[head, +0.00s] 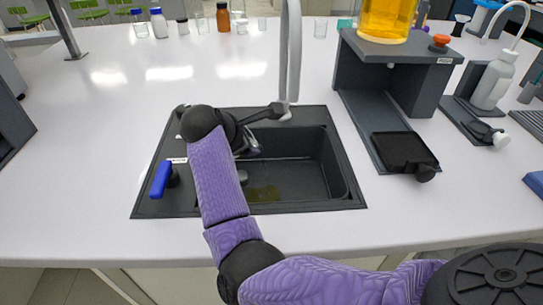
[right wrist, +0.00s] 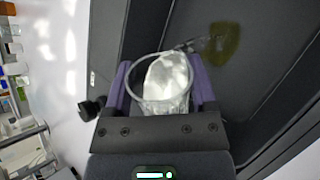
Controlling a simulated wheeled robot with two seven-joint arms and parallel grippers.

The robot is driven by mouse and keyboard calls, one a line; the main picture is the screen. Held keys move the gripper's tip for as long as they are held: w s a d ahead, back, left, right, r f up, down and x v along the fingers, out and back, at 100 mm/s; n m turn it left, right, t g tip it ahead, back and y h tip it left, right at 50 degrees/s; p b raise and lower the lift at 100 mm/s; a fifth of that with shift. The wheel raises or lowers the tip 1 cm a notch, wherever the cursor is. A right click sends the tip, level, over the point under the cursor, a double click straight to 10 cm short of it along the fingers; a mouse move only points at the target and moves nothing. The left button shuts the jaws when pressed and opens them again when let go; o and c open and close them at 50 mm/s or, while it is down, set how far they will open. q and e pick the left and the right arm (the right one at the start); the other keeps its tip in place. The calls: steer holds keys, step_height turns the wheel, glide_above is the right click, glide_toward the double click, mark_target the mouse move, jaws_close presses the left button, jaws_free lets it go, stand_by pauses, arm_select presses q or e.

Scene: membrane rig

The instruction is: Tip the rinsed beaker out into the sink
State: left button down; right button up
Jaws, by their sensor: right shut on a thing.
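The dark sink (head: 345,190) is set into the white bench, and my right arm reaches over its left part. My right gripper (right wrist: 162,88) is shut on the clear glass beaker (right wrist: 165,72), with one purple finger on each side. A bright whitish patch shows through the glass; I cannot tell if it is liquid or reflection. In the head view the beaker is mostly hidden behind my wrist, and its tilt is hard to judge. A yellowish-green patch (right wrist: 222,42) lies on the sink floor, also visible in the head view (head: 262,194). My left gripper is not in view.
A grey tap (head: 290,60) rises behind the sink. A blue lever (head: 160,180) stands at the sink's left edge. Right of the sink is a dark stand (head: 375,75) bearing an amber vessel (head: 386,18), with a black tray (head: 405,150) below. The bench left of the sink is clear.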

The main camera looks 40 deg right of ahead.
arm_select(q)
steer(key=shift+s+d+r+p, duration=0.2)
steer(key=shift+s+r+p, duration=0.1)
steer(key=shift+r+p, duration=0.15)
arm_select(e)
steer(key=shift+r+y, duration=0.15)
steer(key=shift+y, duration=0.25)
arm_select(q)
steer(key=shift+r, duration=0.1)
arm_select(e)
steer(key=shift+d+r, duration=0.1)
steer(key=shift+s+m+y+p, duration=0.1)
steer(key=shift+m+y+p, duration=0.35)
steer(key=shift+y, duration=0.15)
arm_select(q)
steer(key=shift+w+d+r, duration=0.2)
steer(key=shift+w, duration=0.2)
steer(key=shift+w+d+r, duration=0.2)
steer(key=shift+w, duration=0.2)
arm_select(e)
steer(key=shift+d, duration=0.1)
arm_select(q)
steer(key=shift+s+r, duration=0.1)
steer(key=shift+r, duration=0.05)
arm_select(e)
steer(key=shift+r+t, duration=0.1)
steer(key=shift+t, duration=0.2)
